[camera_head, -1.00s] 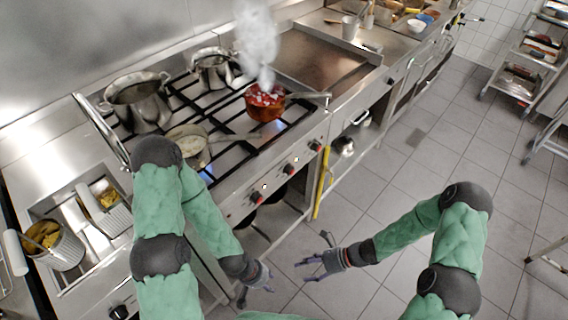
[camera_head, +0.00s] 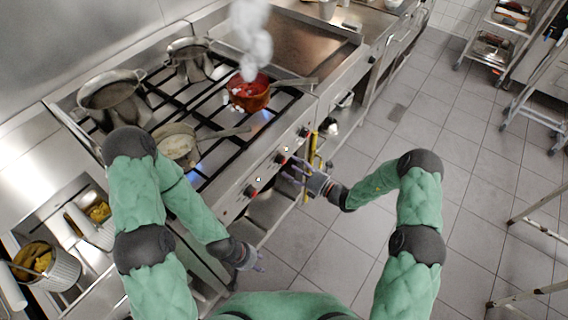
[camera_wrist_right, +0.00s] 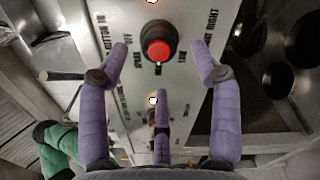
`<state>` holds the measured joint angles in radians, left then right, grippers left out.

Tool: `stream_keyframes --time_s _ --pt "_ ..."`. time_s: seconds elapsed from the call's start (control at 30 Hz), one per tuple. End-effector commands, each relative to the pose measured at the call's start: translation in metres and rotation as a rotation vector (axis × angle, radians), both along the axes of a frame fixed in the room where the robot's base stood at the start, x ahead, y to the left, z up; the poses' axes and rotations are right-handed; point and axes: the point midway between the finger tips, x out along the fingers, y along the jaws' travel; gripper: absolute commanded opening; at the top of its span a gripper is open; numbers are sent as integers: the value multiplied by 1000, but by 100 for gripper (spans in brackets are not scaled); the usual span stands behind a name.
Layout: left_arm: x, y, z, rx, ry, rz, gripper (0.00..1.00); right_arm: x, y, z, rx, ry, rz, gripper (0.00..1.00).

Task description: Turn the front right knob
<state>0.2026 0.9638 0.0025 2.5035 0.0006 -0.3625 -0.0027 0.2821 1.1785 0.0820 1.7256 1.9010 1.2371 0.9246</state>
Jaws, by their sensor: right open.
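The stove front carries a row of dark knobs with red centres. In the head view they are a near knob (camera_head: 251,190), a middle knob (camera_head: 281,159) and a far knob (camera_head: 304,132). My right gripper (camera_head: 291,171) is open at the panel, close to the middle knob. In the right wrist view a red-centred knob (camera_wrist_right: 158,50) lies ahead between the spread purple fingers of the right gripper (camera_wrist_right: 159,58), with no clear contact. Lettering ending in "RIGHT" is beside it. Another knob is partly hidden behind the lower finger. My left gripper (camera_head: 256,262) hangs low before the stove, its fingers unclear.
A red pot (camera_head: 248,97) steams on the hob, its handle pointing right. A pan (camera_head: 176,148) and two steel pots stand on the grates. Blue flames show under the red pot and near the pan. A yellow bar (camera_head: 312,150) is beside the right gripper.

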Motion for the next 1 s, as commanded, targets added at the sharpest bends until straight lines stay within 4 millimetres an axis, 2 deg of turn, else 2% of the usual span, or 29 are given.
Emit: stream_keyframes --time_s 0.1,0.3,0.67,0.7,0.9,1.0 --pt "0 0 -5 0 0 0 40 11 17 -1 -1 -1 2 64" --pt "0 0 -9 0 0 0 40 23 33 -1 -1 0 2 64" --pt "0 0 -9 0 0 0 40 27 37 0 -2 0 0 64" --pt "0 0 -9 0 0 0 40 27 37 0 -2 0 0 61" --pt "0 0 -9 0 0 0 40 26 37 0 -2 0 0 8" --pt "0 0 -9 0 0 0 40 26 37 -1 -2 1 1 8"
